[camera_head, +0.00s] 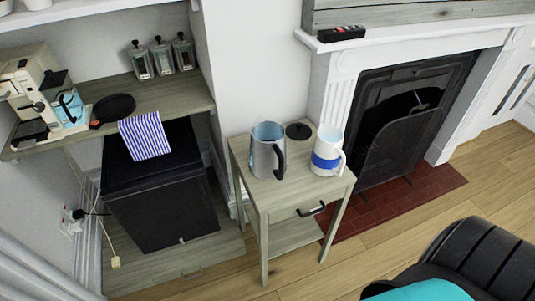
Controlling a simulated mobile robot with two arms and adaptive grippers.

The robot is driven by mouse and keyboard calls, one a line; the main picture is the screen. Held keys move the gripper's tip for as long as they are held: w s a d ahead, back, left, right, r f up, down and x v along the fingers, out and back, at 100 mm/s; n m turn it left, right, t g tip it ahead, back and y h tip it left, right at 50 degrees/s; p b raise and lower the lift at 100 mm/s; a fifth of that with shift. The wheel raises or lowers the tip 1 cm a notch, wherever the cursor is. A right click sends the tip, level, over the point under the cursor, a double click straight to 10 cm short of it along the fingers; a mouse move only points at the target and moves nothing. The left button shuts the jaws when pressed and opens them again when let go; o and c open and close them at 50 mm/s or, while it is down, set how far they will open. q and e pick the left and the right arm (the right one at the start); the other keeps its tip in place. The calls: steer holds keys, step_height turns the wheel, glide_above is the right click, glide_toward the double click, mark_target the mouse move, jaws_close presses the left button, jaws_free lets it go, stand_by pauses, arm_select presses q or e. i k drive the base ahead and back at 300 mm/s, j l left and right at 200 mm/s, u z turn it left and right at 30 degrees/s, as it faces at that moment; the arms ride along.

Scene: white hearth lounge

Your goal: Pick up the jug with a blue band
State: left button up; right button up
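The jug with a blue band (327,151) is white with a white handle on its right side. It stands upright on the small wooden side table (288,201), near the table's right edge. A grey metallic jug (265,151) with a black handle stands to its left, with a small gap between them. A dark round disc (299,131) lies on the table behind and between the two jugs. Neither of my grippers shows in the head view.
A fireplace with a dark metal screen (405,141) and red brick hearth (395,207) is right of the table. A black armchair (478,262) is at lower right. A shelf (185,98) with a coffee machine (32,90) and a black cabinet (165,200) are left. Wooden floor (345,275) in front is clear.

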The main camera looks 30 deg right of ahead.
mark_target(327, 153)
steer(key=z, duration=1.5)
